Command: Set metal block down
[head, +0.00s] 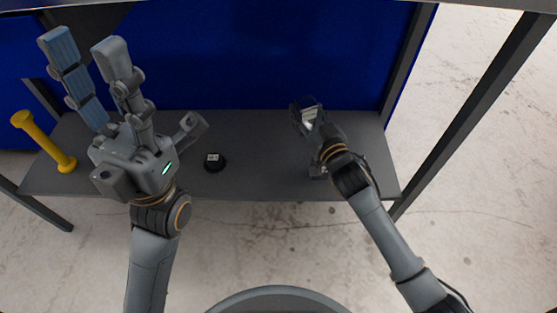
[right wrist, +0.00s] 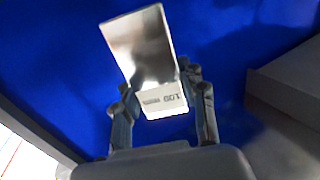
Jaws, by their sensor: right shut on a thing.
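The metal block (right wrist: 142,52) is a shiny silver block with a printed label on its lower face in the right wrist view. It shows small in the head view (head: 309,115). My right gripper (right wrist: 161,92) is shut on it, one finger on each side. In the head view, my right gripper (head: 306,112) is over the right part of the grey shelf (head: 262,140). I cannot tell whether the block touches the shelf. My left gripper (head: 88,65) is at the left with its fingers spread apart and nothing between them.
A small black round object with a white label (head: 214,162) sits mid-shelf. A yellow dumbbell-shaped object (head: 44,141) is at the shelf's left end. Blue panels (head: 260,50) close off the back. Dark posts (head: 408,55) stand at the right. The shelf between the black object and my right gripper is clear.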

